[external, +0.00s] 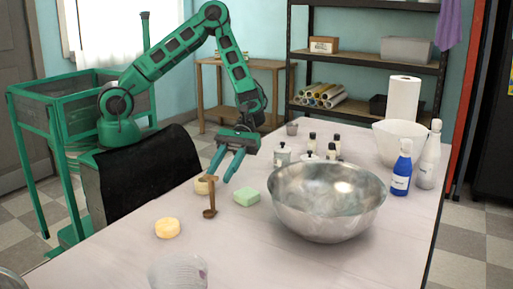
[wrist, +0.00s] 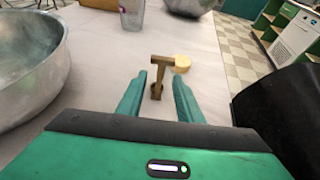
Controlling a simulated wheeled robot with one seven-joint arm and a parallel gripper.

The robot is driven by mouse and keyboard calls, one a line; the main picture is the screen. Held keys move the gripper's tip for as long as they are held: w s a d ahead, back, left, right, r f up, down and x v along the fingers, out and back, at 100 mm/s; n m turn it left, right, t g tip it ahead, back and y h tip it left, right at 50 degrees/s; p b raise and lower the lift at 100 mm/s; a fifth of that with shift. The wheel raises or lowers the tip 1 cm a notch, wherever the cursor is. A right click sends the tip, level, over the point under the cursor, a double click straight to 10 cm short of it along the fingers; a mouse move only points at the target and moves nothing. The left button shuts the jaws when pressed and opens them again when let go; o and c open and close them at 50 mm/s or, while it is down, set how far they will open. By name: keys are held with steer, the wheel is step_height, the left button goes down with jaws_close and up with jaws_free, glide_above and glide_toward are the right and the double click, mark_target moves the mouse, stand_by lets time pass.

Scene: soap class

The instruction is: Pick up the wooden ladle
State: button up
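The brown wooden ladle (external: 210,198) appears to stand upright on the table, bowl end down and hooked handle end up. My gripper (external: 220,179) is open above the table, fingers pointing down, with one fingertip close to the top of the ladle's handle in the external view. In the wrist view the ladle (wrist: 160,75) shows between the two spread fingertips of my gripper (wrist: 159,75), a little beyond them. I see no clear contact; the exact gap in depth is hard to tell.
A large metal bowl (external: 327,205) stands to the right. A clear cup (external: 178,272) is at the front. Small bottles stand behind the bowl.

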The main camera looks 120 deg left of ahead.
mark_target(206, 215)
steer(key=x, duration=1)
steer(key=shift+d, duration=0.15)
steer(key=shift+c, duration=0.4)
jaws_close()
